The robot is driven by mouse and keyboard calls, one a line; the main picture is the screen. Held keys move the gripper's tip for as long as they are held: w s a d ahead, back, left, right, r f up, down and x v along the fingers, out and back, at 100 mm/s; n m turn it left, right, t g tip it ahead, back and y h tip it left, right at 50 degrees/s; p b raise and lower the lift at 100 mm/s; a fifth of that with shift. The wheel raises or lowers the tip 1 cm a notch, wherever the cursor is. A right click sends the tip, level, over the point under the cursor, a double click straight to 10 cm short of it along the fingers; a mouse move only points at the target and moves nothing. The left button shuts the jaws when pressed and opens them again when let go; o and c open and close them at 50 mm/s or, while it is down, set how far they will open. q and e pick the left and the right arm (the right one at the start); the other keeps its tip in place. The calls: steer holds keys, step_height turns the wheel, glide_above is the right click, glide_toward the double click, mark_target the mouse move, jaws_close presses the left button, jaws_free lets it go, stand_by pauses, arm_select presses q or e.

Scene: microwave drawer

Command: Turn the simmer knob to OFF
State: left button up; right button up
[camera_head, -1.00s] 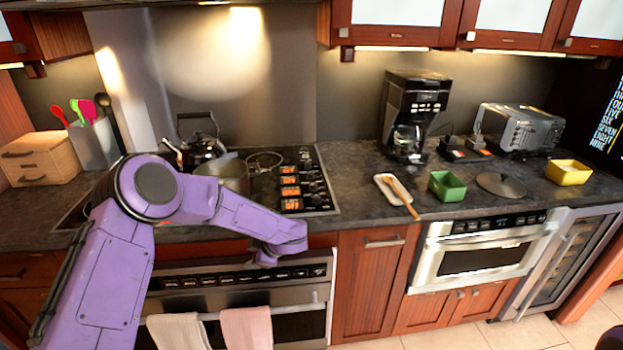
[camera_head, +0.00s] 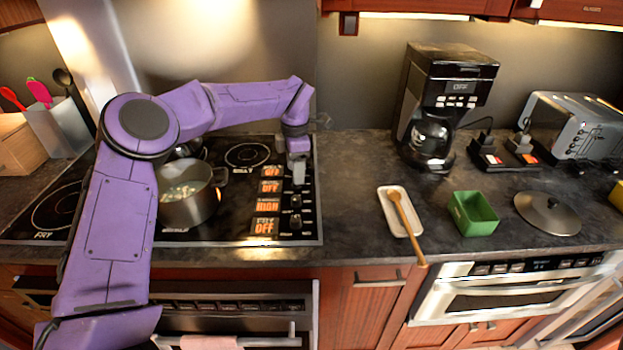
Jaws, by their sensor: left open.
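The cooktop (camera_head: 225,237) has a column of lit orange readouts near its right edge. One readout (camera_head: 267,206) says HIGH, and the others say OFF. Dark knobs stand beside them, one next to the HIGH readout (camera_head: 296,201) and one (camera_head: 296,222) next to the lowest OFF readout. I cannot read which is the simmer knob. My left gripper (camera_head: 298,178) is open, points down over the upper part of the knob column and hides a knob there. I cannot tell if it touches one. My right gripper is not in view.

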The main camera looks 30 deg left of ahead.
mark_target(296, 197)
arm_select(q)
steer(key=f+p, duration=0.1)
steer(key=f, duration=0.1)
steer(key=s+f, duration=0.1)
steer(key=f, duration=0.1)
steer(key=s+f+p, duration=0.1)
steer(key=f, duration=0.1)
steer(key=shift+s+a+p, duration=0.1)
steer(key=shift+p, duration=0.2)
steer(key=w+f, duration=0.1)
steer(key=f, duration=0.1)
steer(key=w+f, duration=0.1)
steer(key=f, duration=0.1)
steer(key=shift+w, duration=0.1)
steer(key=shift+s+r, duration=0.35)
steer(key=shift+s, duration=0.1)
steer(key=c, duration=0.8)
jaws_close()
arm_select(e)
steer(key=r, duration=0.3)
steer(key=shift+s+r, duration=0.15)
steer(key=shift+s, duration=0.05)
